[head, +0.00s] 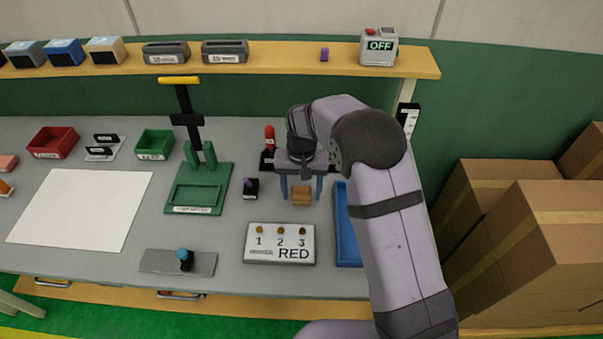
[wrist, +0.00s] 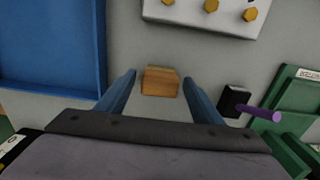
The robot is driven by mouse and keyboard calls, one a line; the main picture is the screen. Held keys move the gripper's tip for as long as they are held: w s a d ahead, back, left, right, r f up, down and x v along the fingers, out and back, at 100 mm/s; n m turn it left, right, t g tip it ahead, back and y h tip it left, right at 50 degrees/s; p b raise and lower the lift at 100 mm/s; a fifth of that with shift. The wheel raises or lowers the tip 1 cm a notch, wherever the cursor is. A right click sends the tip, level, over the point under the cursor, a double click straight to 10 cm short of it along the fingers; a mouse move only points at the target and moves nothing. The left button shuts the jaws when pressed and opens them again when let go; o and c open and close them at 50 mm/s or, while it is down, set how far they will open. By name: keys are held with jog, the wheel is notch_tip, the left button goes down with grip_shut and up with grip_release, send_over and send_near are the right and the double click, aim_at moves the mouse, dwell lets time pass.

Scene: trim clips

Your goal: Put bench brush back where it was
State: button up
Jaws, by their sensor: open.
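A small brown wooden block (head: 302,197) lies on the grey bench, behind the numbered plate; it looks like the bench brush, but its bristles cannot be made out clearly. In the wrist view the block (wrist: 160,83) sits between and just beyond my gripper's two blue fingers, with gaps on both sides. My gripper (head: 301,188) is open, points down and holds nothing. Its fingers are over or around the block; their exact height above the bench cannot be told.
A white plate marked 1, 2, 3 and RED (head: 280,243) lies in front. A blue tray (head: 346,225) is at right, partly behind my arm. A black holder with a purple piece (head: 251,188) and a green press (head: 199,188) stand left. A red-handled item (head: 269,148) stands behind.

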aim_at(302, 190)
notch_tip(302, 190, up, 10)
jog(key=b, duration=0.2)
jog(key=shift+r+b, duration=0.1)
jog(key=shift+b, duration=0.3)
jog(key=s+d+f, duration=0.2)
jog(key=s+d, duration=0.6)
jog(key=s, duration=0.4)
jog(key=s+d+f, duration=0.3)
jog(key=s+d, duration=0.6)
jog(key=s, duration=0.2)
jog(key=shift+s+f, duration=0.35)
jog(key=shift+s, duration=0.05)
